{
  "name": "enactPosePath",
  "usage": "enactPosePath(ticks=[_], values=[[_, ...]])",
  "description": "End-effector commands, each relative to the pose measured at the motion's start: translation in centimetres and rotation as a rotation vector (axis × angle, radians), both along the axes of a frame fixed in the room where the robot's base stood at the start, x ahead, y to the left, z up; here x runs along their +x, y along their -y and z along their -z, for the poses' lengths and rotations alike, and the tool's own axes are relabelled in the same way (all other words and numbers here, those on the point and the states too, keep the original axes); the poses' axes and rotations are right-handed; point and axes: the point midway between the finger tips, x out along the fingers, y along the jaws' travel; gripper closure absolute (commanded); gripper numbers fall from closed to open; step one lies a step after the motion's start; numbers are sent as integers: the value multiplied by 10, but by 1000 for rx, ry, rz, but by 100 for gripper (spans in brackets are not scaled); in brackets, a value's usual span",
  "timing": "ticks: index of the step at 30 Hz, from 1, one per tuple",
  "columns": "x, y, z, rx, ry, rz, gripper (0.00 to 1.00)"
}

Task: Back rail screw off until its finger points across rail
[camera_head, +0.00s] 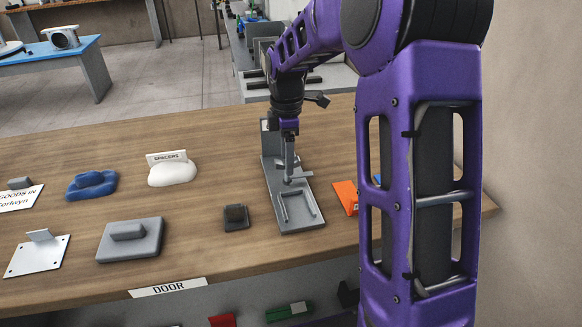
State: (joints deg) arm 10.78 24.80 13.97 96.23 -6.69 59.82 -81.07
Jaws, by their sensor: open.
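A grey metal fixture (303,226) stands on the wooden bench, with a flat base and an upright plate at its back left. A thin raised rail outline (313,201) lies on its base. My gripper (289,179) points down over the rear part of the base, between the upright plate and the rail outline. Its jaws are open, but the fingertips are small and overlap grey parts there. A small light grey piece (303,175) shows just right of the fingertips. I cannot make out the rail screw or which way its finger points.
A small dark block (236,217) sits left of the fixture and an orange piece (345,197) right of it. Further left are a grey block (130,240), a white "SPACERS" holder (172,174) and a blue piece (92,185). Bare bench (205,215) lies between them.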

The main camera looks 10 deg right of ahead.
Motion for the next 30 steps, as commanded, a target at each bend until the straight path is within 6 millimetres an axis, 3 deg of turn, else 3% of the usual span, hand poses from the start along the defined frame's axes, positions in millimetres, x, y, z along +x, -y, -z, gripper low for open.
enactPosePath(ticks=[1, 5, 14, 30], values=[[0, 0, 0, 0, 0, 0, 21], [0, 0, 0, 0, 0, 1, 0], [0, 0, -4, 0, 1, 1, 0], [0, 0, -57, 0, 1, 1, 0]])
